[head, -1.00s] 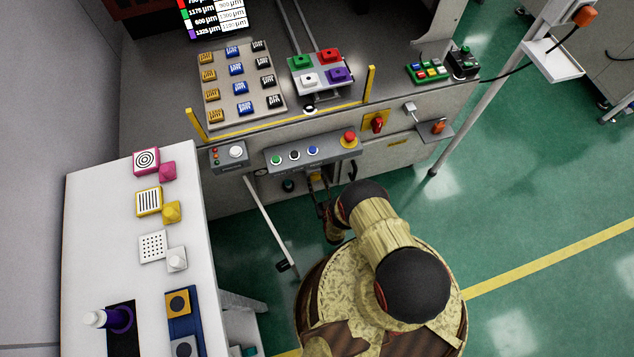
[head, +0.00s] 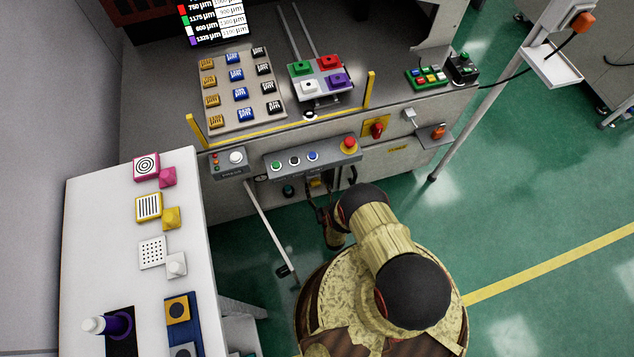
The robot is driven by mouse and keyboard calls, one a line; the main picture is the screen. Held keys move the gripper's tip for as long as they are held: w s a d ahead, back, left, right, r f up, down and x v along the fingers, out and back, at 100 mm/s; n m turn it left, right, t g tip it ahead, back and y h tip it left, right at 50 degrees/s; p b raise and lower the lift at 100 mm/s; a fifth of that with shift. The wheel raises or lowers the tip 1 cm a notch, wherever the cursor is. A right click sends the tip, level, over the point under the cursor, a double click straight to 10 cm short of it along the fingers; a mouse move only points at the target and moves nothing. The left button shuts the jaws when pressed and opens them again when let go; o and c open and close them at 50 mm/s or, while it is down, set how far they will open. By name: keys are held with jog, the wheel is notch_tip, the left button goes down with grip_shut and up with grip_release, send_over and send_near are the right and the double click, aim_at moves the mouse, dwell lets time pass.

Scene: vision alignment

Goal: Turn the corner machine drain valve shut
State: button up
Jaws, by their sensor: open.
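My gripper (head: 331,195) is open, low in front of the machine's front face and under the button panel. Its dark fingers reach up towards the machine, partly hidden by my own arm. A small yellowish part (head: 316,183) shows by the fingers, below the panel. It may be the drain valve, but it is too small and covered to be sure, and I cannot tell whether the fingers touch it. A dark round fitting with a teal face (head: 288,190) sits to its left. The position of the valve handle cannot be read.
The button panel (head: 312,154) with a red emergency knob (head: 348,144) juts out just above my gripper. A red switch on a yellow plate (head: 376,128) is to the right. A thin grey bar (head: 266,225) slopes down at left. A white table (head: 88,240) stands left; green floor is clear at right.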

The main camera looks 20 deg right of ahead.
notch_tip(320, 180, up, 9)
jog(key=shift+r, duration=0.15)
dwell(0.6)
dwell(0.5)
